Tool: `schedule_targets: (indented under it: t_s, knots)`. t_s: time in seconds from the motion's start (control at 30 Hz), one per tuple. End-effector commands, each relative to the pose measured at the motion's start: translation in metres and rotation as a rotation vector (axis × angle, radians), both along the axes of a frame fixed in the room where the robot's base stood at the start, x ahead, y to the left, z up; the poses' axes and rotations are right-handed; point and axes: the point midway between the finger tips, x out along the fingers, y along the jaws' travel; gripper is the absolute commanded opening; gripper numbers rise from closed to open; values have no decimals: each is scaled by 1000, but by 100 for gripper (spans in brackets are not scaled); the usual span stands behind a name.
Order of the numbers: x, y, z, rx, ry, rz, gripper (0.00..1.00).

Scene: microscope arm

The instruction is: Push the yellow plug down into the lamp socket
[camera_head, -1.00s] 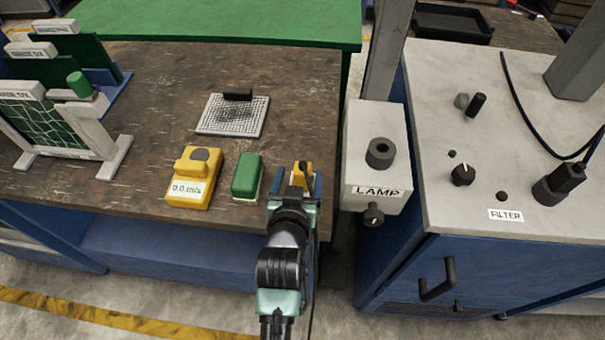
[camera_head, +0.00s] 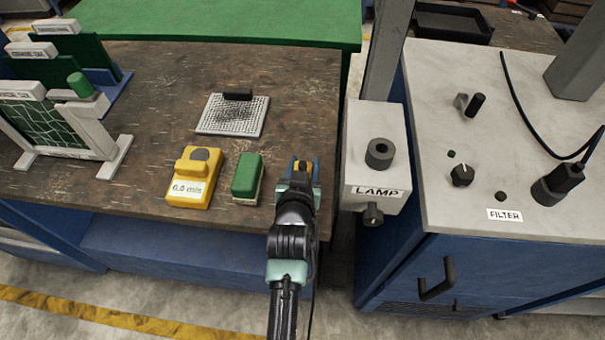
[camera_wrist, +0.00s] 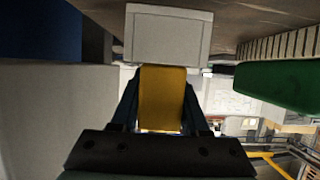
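The yellow plug (camera_wrist: 163,98) fills the gap between the two dark fingers of my gripper (camera_wrist: 163,105) in the wrist view. No clear gap shows on either side, but I cannot tell whether the fingers press on it. A pale grey block (camera_wrist: 168,38) adjoins its end; I cannot tell if it is part of the plug. In the head view my gripper (camera_head: 302,178) is at the right front of the wooden table, with a little yellow showing between its fingers. The lamp socket (camera_head: 380,152) is a dark ring on the grey LAMP box, right of my gripper.
Left of my gripper are a green block (camera_head: 248,176) with a pale base and a yellow meter (camera_head: 195,178). The mesh plate (camera_head: 232,115) lies farther back. A narrow gap separates the table from the LAMP box (camera_head: 360,125). The grey FILTER cabinet (camera_head: 470,215) stands to the right.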

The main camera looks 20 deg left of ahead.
Motion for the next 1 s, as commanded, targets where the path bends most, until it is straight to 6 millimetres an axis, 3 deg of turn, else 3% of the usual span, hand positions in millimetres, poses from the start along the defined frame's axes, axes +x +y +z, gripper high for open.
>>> schedule_targets:
  t_s: [0.03,0.17,0.53,1.0]
  knots:
    - [0,0,0,0,0,0,22]
    - [0,0,0,0,0,0,0]
    - [0,0,6,1,-3,0,0]
    - [1,0,89,2,-6,0,0]
